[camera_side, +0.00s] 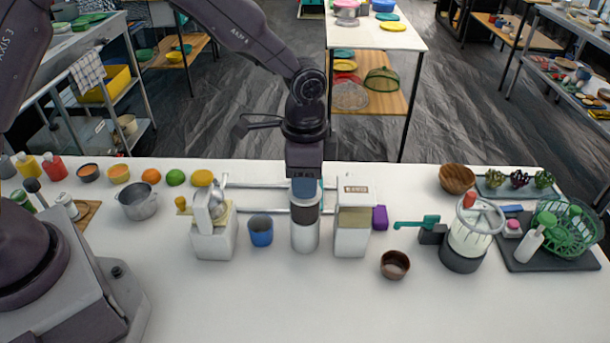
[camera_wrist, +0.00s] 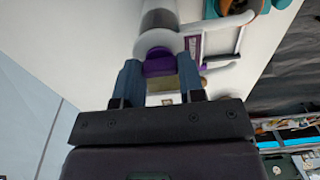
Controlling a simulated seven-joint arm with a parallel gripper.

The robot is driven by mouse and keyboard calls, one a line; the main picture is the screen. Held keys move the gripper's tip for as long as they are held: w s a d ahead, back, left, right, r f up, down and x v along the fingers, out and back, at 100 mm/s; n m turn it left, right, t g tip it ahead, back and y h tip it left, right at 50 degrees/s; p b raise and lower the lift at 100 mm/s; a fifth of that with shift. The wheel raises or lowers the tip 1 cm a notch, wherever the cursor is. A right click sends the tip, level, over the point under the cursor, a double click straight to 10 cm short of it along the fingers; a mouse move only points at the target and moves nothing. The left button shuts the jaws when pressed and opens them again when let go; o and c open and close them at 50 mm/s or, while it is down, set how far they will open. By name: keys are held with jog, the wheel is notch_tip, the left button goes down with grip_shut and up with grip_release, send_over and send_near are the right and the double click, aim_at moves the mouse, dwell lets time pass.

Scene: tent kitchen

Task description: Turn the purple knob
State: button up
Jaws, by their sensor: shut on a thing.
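In the side view, my gripper (camera_side: 305,190) points down at the top of a white cylinder with a dark band (camera_side: 305,238). In the wrist view, my blue-grey fingers (camera_wrist: 159,70) are closed around a purple knob (camera_wrist: 158,64), which sits against the white end of the banded cylinder (camera_wrist: 158,20). The front finger hides this spot in the side view. A purple block (camera_side: 380,217) also shows in the side view, on the right side of a white box appliance (camera_side: 350,243), apart from my gripper. I cannot tell whether it is part of the same thing.
A white appliance with a yellow knob (camera_side: 212,245) and a blue cup (camera_side: 261,232) stand left of the cylinder. Pale bars (camera_side: 262,185) run behind. A brown bowl (camera_side: 395,265) and a blender (camera_side: 463,257) stand to the right. The table's front is clear.

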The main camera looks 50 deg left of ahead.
jog(key=shift+r, duration=0.1)
jog(key=o, duration=0.9)
jog(key=shift+o, duration=0.2)
notch_tip(320, 180, up, 13)
